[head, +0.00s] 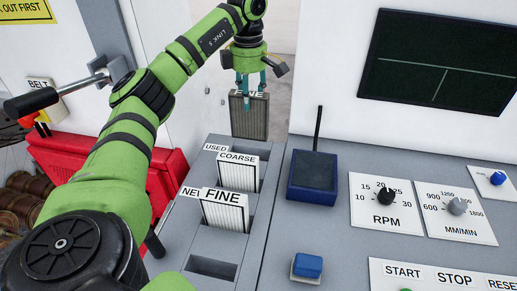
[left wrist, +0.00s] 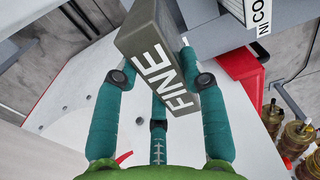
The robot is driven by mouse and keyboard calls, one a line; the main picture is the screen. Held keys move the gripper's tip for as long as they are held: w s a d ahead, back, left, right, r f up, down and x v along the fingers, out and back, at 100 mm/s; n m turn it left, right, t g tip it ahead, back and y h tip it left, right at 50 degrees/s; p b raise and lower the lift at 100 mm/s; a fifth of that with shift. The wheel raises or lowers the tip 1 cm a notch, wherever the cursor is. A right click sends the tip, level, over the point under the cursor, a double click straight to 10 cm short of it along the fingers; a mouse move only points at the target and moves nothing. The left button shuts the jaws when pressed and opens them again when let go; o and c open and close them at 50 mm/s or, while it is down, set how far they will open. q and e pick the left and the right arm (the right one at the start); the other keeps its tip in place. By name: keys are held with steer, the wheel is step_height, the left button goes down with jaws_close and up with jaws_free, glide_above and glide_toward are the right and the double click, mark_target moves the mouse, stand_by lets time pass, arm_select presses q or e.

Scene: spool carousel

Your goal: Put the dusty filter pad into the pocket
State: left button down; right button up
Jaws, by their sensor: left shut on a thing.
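The dusty filter pad (head: 249,118) is a grey-brown pleated block labelled FINE. My left gripper (head: 250,86) is shut on its top edge and holds it upright above the back end of the pocket rack (head: 180,232). The left wrist view shows the pad (left wrist: 160,32) between the fingers of the gripper (left wrist: 160,80). The USED label (head: 215,147) marks the back of the rack; the slot opening there is hard to make out. A white COARSE pad (head: 238,172) and a white FINE pad (head: 225,211) stand in slots. The front slot (head: 212,267) looks empty. My right gripper is out of view.
A blue box (head: 312,177) with an antenna stands right of the rack. A control panel with an RPM knob (head: 386,196) and a blue button (head: 308,265) lies further right. A red bin (head: 165,165) is at left. A dark screen (head: 440,60) hangs behind.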

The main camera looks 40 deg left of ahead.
mark_target(249, 128)
arm_select(q)
steer(key=f, duration=0.2)
steer(key=f+p, duration=0.1)
steer(key=f, duration=0.3)
steer(key=shift+s+f, duration=0.1)
steer(key=shift+s, duration=0.2)
step_height(249, 128, down, 3)
steer(key=shift+d+f+p, duration=0.1)
steer(key=shift+f+p, duration=0.1)
steer(key=shift+p, duration=0.5)
steer(key=shift+f, duration=0.3)
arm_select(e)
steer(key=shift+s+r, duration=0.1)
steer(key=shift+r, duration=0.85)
arm_select(q)
steer(key=shift+f, duration=0.15)
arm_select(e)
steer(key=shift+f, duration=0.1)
arm_select(q)
steer(key=c, duration=0.7)
jaws_free()
